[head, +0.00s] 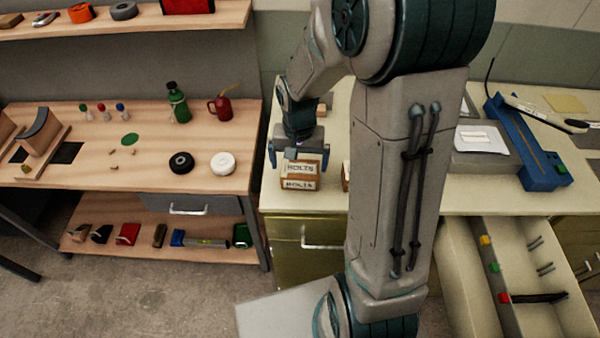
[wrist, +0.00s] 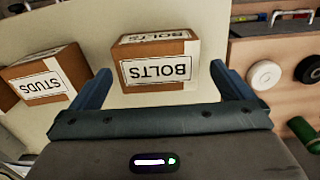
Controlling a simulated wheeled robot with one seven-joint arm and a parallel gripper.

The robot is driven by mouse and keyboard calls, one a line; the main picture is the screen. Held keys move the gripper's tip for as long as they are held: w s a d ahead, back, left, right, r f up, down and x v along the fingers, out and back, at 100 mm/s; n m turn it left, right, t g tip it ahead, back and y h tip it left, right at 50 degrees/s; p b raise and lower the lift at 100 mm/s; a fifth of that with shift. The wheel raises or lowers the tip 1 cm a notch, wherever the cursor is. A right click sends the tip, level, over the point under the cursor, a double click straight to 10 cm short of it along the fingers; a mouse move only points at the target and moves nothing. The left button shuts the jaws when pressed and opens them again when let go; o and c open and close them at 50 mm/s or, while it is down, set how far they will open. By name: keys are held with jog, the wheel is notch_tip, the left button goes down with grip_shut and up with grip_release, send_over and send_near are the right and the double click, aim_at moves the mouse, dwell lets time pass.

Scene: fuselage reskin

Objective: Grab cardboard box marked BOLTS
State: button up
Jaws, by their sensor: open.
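The cardboard box marked BOLTS (head: 299,176) stands near the front left edge of the pale counter (head: 320,205). In the wrist view the box (wrist: 157,63) has a white label reading BOLTS and lies ahead of my gripper (wrist: 158,85), between the lines of its two blue fingers. My gripper (head: 299,160) is open, and in the head view it hangs at or just above the box. I cannot tell whether the fingers touch the box. A second box marked STUDS (wrist: 45,82) is beside it; in the head view it is mostly hidden behind my arm.
A wooden workbench (head: 215,115) is to the left, with black (head: 181,163) and white (head: 222,162) tape rolls, a green bottle (head: 178,102) and a red oil can (head: 221,103). An open drawer (head: 520,290) sticks out at lower right. A blue tool (head: 525,145) lies on the right counter.

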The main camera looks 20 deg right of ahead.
aim_at(300, 167)
jog(key=shift+d+f+p, duration=0.2)
jog(key=shift+f+p, duration=0.4)
jog(key=shift+f, duration=1.95)
jog(key=shift+w, duration=0.1)
jog(key=c, duration=1.1)
jog(key=shift+r, duration=0.25)
